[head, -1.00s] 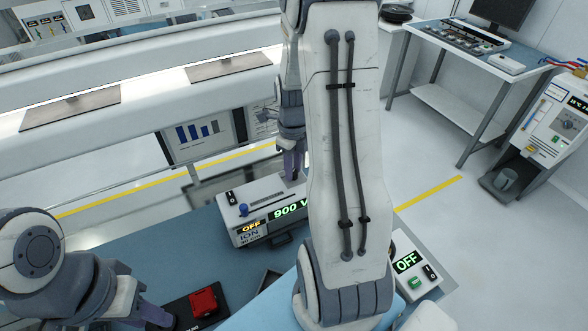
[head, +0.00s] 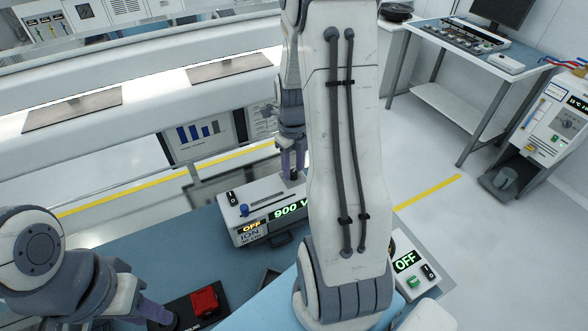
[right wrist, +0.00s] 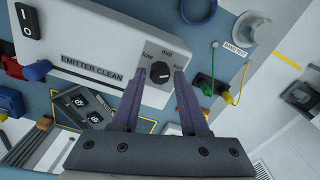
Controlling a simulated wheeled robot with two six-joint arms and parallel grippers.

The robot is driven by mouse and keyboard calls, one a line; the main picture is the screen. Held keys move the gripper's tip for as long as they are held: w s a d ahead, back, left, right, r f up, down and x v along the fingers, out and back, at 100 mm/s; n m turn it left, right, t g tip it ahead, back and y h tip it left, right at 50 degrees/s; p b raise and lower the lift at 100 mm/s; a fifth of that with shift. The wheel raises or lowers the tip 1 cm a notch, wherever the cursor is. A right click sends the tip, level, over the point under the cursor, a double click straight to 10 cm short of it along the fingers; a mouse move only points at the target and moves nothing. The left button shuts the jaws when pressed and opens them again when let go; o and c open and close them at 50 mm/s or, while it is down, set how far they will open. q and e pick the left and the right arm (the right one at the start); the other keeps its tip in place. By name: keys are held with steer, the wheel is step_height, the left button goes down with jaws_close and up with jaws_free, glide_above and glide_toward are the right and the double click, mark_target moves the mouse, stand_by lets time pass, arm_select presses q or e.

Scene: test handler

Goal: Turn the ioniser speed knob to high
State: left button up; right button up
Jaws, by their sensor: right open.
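The ioniser (head: 250,228) is a white box on the blue bench, with a green "900 V" display and an orange "OFF". Its black speed knob (right wrist: 160,71) sits on a grey plate marked low, mid and high in the right wrist view. The knob's pointer is too small to read surely. My right gripper (right wrist: 161,73) is open, with one purple finger on each side of the knob; contact cannot be told. In the head view the right gripper (head: 292,160) is above the box's far right end. My left gripper (head: 160,318) is low at left, its fingertips partly unclear.
A red button (head: 205,301) on a black base is beside my left gripper. A blue knob (right wrist: 37,70) and a black switch (right wrist: 27,20) are on the ioniser. Another box with a green "OFF" display (head: 406,262) stands at right. Cables (right wrist: 215,75) lie beyond the ioniser.

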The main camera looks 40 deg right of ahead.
steer(key=shift+r+p, duration=1.75)
steer(key=shift+r, duration=0.5)
steer(key=shift+a+n, duration=0.25)
steer(key=shift+n, duration=0.05)
steer(key=a+n+b, duration=0.1)
steer(key=a+n, duration=0.1)
steer(key=a, duration=0.1)
steer(key=a+n+b, duration=0.1)
steer(key=a+n, duration=0.2)
steer(key=w+a+n+b, duration=0.1)
steer(key=a+n, duration=0.2)
steer(key=shift+r, duration=0.3)
steer(key=s+a+n+b, duration=0.3)
steer(key=s+a+n, duration=0.1)
steer(key=a+n, duration=0.75)
steer(key=s+a+n+b, duration=0.2)
steer(key=s+a+n, duration=0.3)
steer(key=n, duration=0.6)
steer(key=s+a+n+y+b, duration=0.1)
steer(key=s+a+n+b, duration=0.1)
steer(key=s+a+n, duration=0.3)
steer(key=s+n, duration=0.3)
steer(key=n, duration=0.3)
steer(key=shift+s+f+n, duration=0.2)
steer(key=shift+f+n, duration=0.05)
steer(key=shift+n, duration=0.1)
